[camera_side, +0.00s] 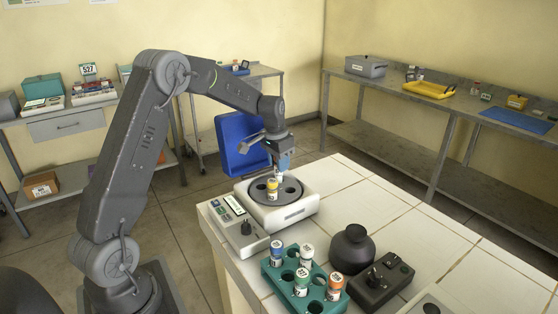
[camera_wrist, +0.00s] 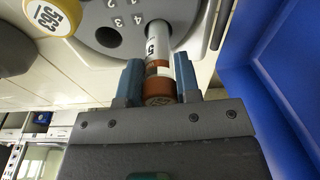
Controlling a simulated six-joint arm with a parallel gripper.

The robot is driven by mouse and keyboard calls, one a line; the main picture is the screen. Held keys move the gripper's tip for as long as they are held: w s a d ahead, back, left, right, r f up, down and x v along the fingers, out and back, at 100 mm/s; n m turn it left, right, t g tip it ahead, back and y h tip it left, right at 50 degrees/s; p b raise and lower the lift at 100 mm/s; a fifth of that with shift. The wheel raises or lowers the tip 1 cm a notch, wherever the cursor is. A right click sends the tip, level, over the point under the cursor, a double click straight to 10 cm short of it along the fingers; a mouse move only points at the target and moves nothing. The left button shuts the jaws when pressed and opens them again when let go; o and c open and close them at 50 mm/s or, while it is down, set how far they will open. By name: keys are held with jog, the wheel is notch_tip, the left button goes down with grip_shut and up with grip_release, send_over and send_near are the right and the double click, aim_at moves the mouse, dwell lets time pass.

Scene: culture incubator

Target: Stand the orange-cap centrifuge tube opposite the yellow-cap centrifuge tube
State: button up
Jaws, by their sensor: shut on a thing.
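My gripper (camera_wrist: 160,82) is shut on a tube with an orange-brown cap (camera_wrist: 158,88) and a white label. In the side view my gripper (camera_side: 281,168) is over the far side of the centrifuge rotor (camera_side: 258,191). The held tube's far end meets the rotor in the wrist view; I cannot tell whether it is inside a hole. Another orange-cap tube (camera_side: 335,281) stands in the teal rack.
The teal rack (camera_side: 272,275) holds several tubes with blue, white and orange caps. A blue panel (camera_side: 240,145) is behind the centrifuge.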

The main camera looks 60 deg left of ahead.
jog(key=shift+f, duration=1.45)
jog(key=o, duration=1.3)
jog(key=shift+r, duration=0.1)
jog(key=shift+r, duration=3.7)
